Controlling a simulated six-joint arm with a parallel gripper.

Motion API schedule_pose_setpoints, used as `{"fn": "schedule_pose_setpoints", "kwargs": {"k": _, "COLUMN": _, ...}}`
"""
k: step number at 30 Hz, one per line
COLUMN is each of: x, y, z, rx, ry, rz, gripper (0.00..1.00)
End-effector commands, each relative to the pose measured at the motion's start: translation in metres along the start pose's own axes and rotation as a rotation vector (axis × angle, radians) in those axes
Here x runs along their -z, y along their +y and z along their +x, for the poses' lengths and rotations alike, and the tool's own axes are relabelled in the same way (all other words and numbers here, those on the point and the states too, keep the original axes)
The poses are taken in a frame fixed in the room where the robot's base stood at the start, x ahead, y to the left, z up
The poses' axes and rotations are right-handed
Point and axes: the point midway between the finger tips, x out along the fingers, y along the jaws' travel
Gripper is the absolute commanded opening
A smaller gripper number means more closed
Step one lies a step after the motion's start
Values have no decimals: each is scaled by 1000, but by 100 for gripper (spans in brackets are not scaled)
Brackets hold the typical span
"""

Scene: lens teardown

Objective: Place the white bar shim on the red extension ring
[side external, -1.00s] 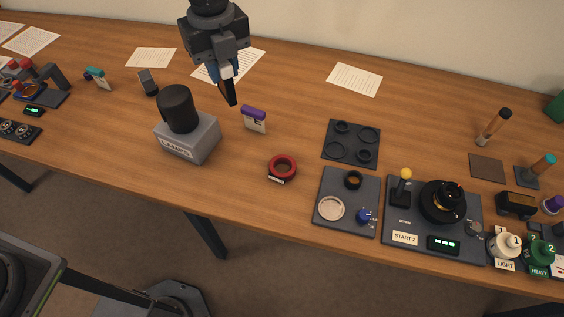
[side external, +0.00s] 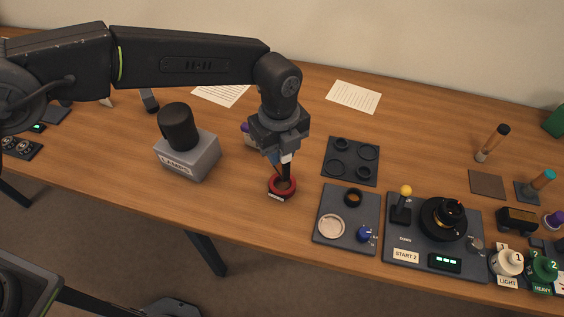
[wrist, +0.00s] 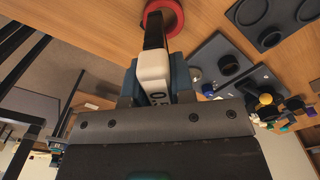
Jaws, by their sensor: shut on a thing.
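The red extension ring (side external: 282,186) lies on the wooden table at the middle of the side view, with a small label at its front. It also shows at the top of the wrist view (wrist: 176,14). My gripper (side external: 280,158) is right above the ring and points down. In the wrist view its blue fingers (wrist: 156,78) are shut on the white bar shim (wrist: 152,67), which shows a white body and a long dark end. The dark end reaches down to the ring's opening; I cannot tell whether it touches the ring. The gripper partly hides the shim in the side view.
A grey box (side external: 187,157) with a black cylinder stands left of the ring. A dark tray (side external: 342,199) with a pale dish lies to the right, and a dark plate with round recesses (side external: 351,161) lies behind it. A purple-topped item is partly hidden behind my gripper.

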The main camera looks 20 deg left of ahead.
Motion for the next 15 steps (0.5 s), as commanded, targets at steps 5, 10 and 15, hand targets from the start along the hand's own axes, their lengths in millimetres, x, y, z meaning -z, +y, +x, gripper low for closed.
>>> {"fn": "schedule_pose_setpoints", "kwargs": {"k": 5, "x": 6, "y": -3, "z": 8, "rx": -1, "ry": 0, "rz": 0, "gripper": 0}}
{"fn": "schedule_pose_setpoints", "kwargs": {"k": 10, "x": 5, "y": -3, "z": 30, "rx": -3, "ry": 0, "rz": -1, "gripper": 0}}
{"fn": "schedule_pose_setpoints", "kwargs": {"k": 15, "x": 5, "y": -3, "z": 44, "rx": 0, "ry": 0, "rz": -1, "gripper": 0}}
